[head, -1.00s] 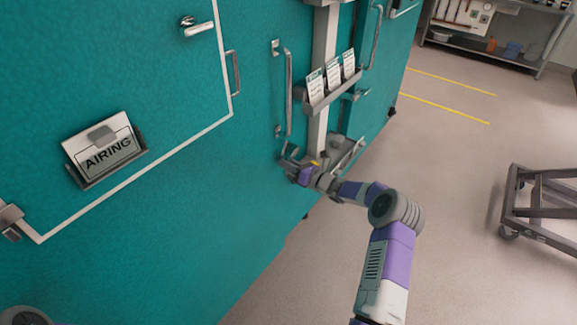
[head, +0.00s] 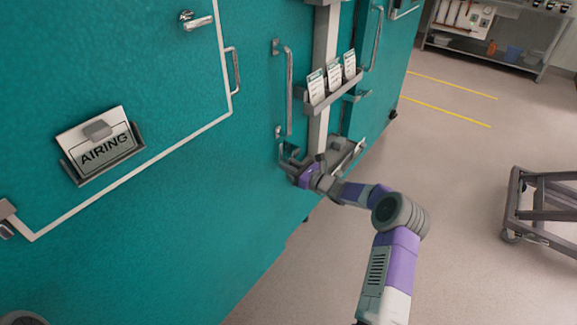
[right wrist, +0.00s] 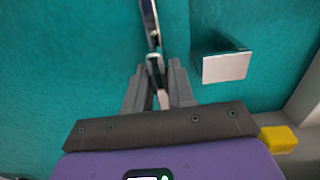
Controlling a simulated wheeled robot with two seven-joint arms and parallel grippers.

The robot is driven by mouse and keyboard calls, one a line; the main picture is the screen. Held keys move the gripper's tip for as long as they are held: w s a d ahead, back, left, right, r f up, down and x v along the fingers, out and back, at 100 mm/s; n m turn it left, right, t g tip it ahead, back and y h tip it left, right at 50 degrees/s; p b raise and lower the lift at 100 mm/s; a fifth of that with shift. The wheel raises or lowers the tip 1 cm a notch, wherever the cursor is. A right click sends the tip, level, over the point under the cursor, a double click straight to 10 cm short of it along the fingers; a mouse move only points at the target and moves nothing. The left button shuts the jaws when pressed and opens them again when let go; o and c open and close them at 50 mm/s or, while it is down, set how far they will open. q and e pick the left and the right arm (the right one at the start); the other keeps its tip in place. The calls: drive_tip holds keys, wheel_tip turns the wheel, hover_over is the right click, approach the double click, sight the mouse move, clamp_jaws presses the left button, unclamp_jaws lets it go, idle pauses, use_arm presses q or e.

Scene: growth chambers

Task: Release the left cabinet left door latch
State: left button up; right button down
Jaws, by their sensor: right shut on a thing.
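The teal cabinet door (head: 262,130) fills the middle of the head view, with a long upright metal pull handle (head: 289,92) on it. A small metal latch (head: 282,148) sits just below that handle, close to the door's edge. My right gripper (head: 290,164) is at this latch. In the right wrist view the slim metal latch lever (right wrist: 150,24) runs down from the top edge, and its end lies between the fingers of my right gripper (right wrist: 158,88), which are shut on it. A square metal block (right wrist: 226,67) stands right of the fingers. My left gripper is out of view.
A grey post (head: 323,55) with a card rack (head: 335,93) stands just right of the latch. An AIRING sign (head: 104,151) hangs on the left panel. A wheeled cart (head: 545,205) stands at right; the floor (head: 450,165) between is clear.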

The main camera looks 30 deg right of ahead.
drive_tip(key=c, duration=1)
unclamp_jaws()
drive_tip(key=p+v, duration=0.2)
drive_tip(key=v, duration=0.5)
drive_tip(key=shift+s, duration=0.25)
